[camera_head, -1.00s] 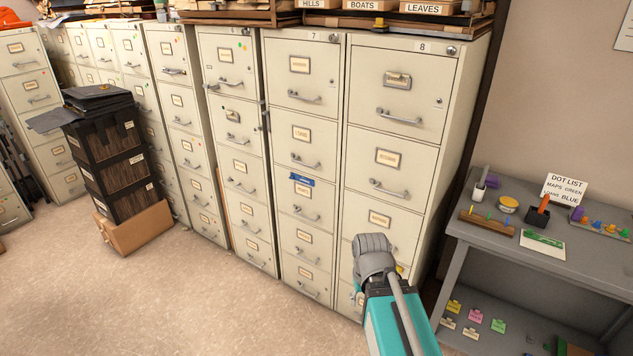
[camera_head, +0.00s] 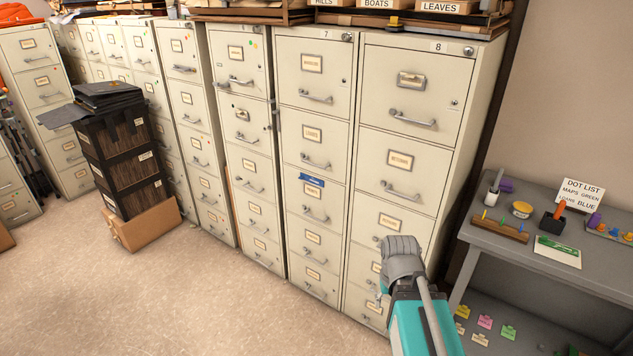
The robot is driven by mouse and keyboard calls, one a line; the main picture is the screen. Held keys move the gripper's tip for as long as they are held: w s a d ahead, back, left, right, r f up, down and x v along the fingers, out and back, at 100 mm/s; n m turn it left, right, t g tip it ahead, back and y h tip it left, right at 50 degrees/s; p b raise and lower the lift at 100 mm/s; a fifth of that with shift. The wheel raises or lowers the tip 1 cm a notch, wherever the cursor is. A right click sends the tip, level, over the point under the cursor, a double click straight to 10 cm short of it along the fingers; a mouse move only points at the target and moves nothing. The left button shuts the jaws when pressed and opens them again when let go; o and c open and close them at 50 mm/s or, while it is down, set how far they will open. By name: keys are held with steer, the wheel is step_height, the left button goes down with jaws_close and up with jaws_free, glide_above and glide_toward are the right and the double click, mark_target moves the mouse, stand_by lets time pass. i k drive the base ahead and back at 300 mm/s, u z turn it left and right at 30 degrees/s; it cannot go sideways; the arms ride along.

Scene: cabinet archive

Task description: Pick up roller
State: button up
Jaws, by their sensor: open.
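No object is clearly recognisable as the roller. An orange-handled tool (camera_head: 560,209) stands in a small black block on the grey side table at the right, but I cannot tell whether it is the roller. My gripper (camera_head: 384,290) is at the lower middle right, in front of the lower drawers of cabinet 8 (camera_head: 413,100). It is left of the table and apart from the orange-handled tool. Its jaws are small and mostly hidden by the grey wrist; nothing held shows.
The grey table (camera_head: 485,243) also bears a pegged wooden strip (camera_head: 500,230), a round yellow-topped tin (camera_head: 522,209), a white cup (camera_head: 492,200) and a dot list sign (camera_head: 581,194). Filing cabinets line the back. Dark stacked boxes (camera_head: 125,165) stand left. The floor (camera_head: 210,300) in front is clear.

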mark_target(560, 206)
steer(key=i, duration=1.45)
steer(key=z, duration=0.1)
steer(key=k, duration=0.45)
steer(key=z, duration=1.35)
